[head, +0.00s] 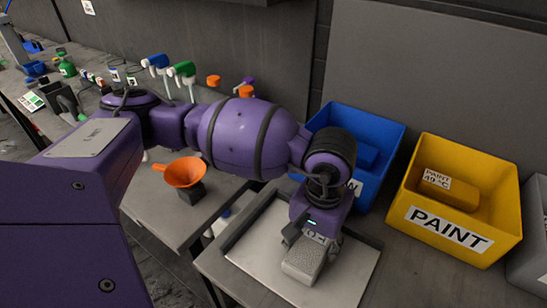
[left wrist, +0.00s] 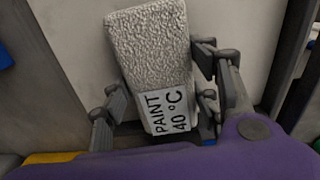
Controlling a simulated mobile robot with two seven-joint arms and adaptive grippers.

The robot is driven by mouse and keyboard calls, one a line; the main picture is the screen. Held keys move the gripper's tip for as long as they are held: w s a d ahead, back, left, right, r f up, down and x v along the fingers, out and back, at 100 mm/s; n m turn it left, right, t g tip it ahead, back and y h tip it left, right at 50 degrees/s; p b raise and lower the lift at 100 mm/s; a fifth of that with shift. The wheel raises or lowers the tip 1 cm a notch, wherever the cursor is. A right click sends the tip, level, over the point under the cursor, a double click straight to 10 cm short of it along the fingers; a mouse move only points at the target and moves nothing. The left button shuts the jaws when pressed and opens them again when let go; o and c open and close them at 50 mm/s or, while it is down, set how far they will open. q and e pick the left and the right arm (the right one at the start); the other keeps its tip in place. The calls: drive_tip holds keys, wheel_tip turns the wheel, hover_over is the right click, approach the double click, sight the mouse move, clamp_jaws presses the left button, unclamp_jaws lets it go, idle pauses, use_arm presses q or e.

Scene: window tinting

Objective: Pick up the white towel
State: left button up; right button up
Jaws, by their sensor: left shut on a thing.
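The white towel (left wrist: 147,55) is a rough, pale folded block with a label reading "PAINT 40 °C". In the left wrist view my left gripper (left wrist: 165,95) has its two fingers on either side of the towel's labelled end. In the head view the towel (head: 304,262) shows greyish below the gripper, over the light tray on the table. My left gripper (head: 312,236) is shut on it and partly hides it. I cannot tell whether the towel touches the tray. My right gripper is not in view.
The tray (head: 262,262) has a raised rim. A blue bin (head: 385,135) and a yellow bin (head: 500,205) marked "PAINT" stand behind and to the right. An orange funnel (head: 184,172) and several spray bottles (head: 183,70) stand on the left bench.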

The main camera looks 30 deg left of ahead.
use_arm(q)
drive_tip(key=shift+w+r, duration=0.1)
drive_tip(key=shift+c, duration=0.9)
